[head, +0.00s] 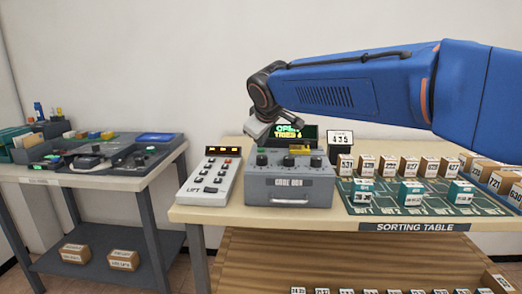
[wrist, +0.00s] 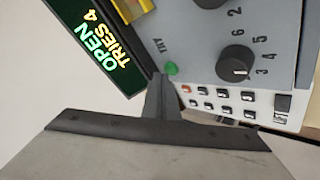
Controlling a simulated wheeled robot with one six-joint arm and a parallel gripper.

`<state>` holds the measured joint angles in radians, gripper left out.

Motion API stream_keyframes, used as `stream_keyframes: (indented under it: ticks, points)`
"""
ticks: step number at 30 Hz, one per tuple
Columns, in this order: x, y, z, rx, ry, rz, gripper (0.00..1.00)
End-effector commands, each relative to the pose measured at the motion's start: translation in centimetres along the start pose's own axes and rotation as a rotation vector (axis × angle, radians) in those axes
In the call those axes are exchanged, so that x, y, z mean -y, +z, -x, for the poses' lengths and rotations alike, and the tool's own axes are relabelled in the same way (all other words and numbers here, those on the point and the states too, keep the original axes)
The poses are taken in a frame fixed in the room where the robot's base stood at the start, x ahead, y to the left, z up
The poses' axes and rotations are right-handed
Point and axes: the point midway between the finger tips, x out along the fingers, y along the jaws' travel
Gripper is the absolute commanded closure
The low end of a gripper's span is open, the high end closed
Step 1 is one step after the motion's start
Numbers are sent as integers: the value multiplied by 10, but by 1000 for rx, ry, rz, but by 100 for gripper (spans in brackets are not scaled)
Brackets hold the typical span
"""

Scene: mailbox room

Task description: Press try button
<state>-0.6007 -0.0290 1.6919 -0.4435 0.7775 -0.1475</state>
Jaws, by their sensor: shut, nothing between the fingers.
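The grey code box (head: 290,192) stands on the sorting table, with knobs on its top. In the wrist view its green try button (wrist: 171,69) sits beside the "TRY" label, close to a dark knob (wrist: 236,62). My gripper (wrist: 162,78) is shut and empty, its fingertips right at the button's edge; I cannot tell whether they touch it.
A white lift panel (head: 209,176) stands left of the code box. A "435" card (head: 340,138) stands behind right. Several labelled boxes (head: 408,165) stand on the green sorting mat (head: 425,203).

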Motion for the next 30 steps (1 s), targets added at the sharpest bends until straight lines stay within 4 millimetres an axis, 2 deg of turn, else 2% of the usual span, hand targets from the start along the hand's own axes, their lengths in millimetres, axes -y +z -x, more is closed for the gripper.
stream_keyframes:
  ticks: [16, 30]
  points:
    - [-5, -5, 7, 0, 0, 0, 100]
    - [-24, -24, 32, 0, 1, 0, 100]
